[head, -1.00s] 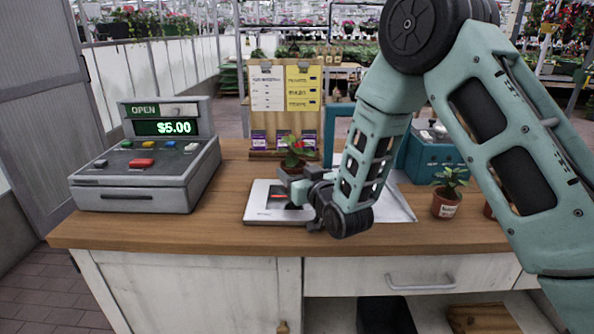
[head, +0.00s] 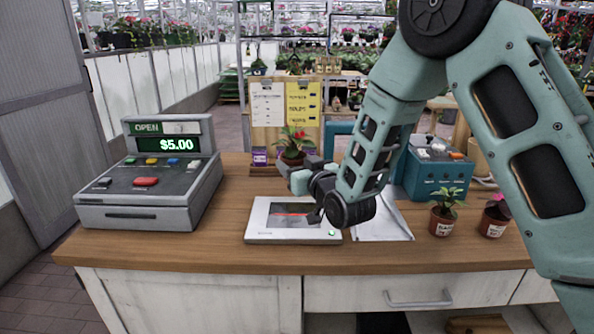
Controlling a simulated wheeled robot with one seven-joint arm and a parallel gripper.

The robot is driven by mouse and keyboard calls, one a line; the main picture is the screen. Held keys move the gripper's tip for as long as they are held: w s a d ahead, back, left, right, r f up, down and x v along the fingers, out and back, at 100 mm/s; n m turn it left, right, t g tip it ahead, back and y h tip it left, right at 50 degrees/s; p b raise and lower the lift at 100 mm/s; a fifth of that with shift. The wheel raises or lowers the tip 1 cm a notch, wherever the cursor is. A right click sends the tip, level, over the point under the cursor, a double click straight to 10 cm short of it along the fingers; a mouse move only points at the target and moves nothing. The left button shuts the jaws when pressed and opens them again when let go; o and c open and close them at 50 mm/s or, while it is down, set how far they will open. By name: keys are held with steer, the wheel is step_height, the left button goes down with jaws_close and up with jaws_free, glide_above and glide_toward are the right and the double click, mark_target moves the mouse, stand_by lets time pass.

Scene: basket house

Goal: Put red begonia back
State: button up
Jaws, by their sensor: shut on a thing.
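The red begonia (head: 293,138), with red flowers and green leaves in a small brown pot (head: 291,158), is held upright by my gripper (head: 297,172). My gripper is shut on the pot, and the pot's lower part and the fingers are partly hidden. The plant appears above and behind the white scanner (head: 262,232), in front of the sign board. Two other potted plants stand at the counter's right: a green-leaved one (head: 443,222) and a pink-leaved one (head: 494,222), both with white labels.
A grey cash register (head: 150,190) showing $5.00 stands at the left. A sign board (head: 268,110) with small purple packets stands at the back. A teal box (head: 435,172) stands behind the pots. The wooden counter (head: 230,257) is bare along its front edge.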

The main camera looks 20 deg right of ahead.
steer(key=shift+r+p, duration=0.35)
steer(key=shift+r, duration=0.8)
steer(key=shift+d, duration=0.1)
